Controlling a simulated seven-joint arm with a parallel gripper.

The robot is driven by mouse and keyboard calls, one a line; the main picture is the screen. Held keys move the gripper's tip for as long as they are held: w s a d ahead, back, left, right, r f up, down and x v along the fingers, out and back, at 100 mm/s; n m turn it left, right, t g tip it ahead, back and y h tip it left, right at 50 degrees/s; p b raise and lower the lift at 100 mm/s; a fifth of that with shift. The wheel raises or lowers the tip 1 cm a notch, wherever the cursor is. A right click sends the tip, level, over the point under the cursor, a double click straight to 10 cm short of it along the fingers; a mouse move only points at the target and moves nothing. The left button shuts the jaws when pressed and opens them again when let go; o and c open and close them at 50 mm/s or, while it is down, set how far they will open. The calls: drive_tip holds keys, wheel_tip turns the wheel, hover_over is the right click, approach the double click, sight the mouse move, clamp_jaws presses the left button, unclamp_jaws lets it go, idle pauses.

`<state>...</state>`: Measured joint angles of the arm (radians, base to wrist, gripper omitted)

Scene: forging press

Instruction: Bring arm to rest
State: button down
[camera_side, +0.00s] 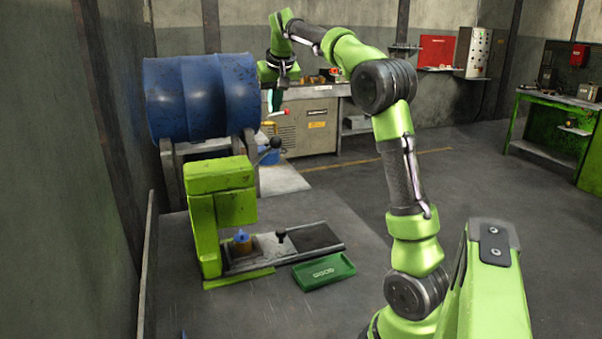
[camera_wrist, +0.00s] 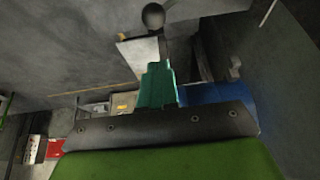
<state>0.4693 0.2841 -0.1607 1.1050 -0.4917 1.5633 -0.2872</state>
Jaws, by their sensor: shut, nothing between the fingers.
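In the wrist view the shut fingers (camera_wrist: 157,85) stand up in the middle, past the dark mounting plate. The fingers are well above and apart from the green press (camera_side: 205,215) and touch nothing that I can see.
The blue drum (camera_side: 200,97) lies on a stand behind the press. A black ball-ended lever (camera_side: 270,148) sticks out near the press. A green tray (camera_side: 324,271) lies at the table's front right. A workbench (camera_side: 310,120) stands behind. Open floor lies to the right.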

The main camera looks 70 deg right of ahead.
drive_tip(key=shift+w+d+f, duration=0.1)
drive_tip(key=shift+w+f, duration=0.05)
drive_tip(key=s+a+f+n+t+y, duration=0.1)
drive_tip(key=s+a+f, duration=0.3)
drive_tip(key=a, duration=0.6)
drive_tip(key=s+a+f+n+t+y, duration=0.1)
drive_tip(key=s+a+f+n+y, duration=0.1)
drive_tip(key=s+a+f, duration=0.2)
drive_tip(key=s+a+f+n+t+y, duration=0.1)
drive_tip(key=s+a+f, duration=0.4)
drive_tip(key=a, duration=1.3)
drive_tip(key=s+n+y, duration=0.1)
drive_tip(key=s, duration=0.3)
drive_tip(key=shift+s+a+t+y, duration=0.2)
drive_tip(key=shift+t+y, duration=0.1)
drive_tip(key=shift+f, duration=0.1)
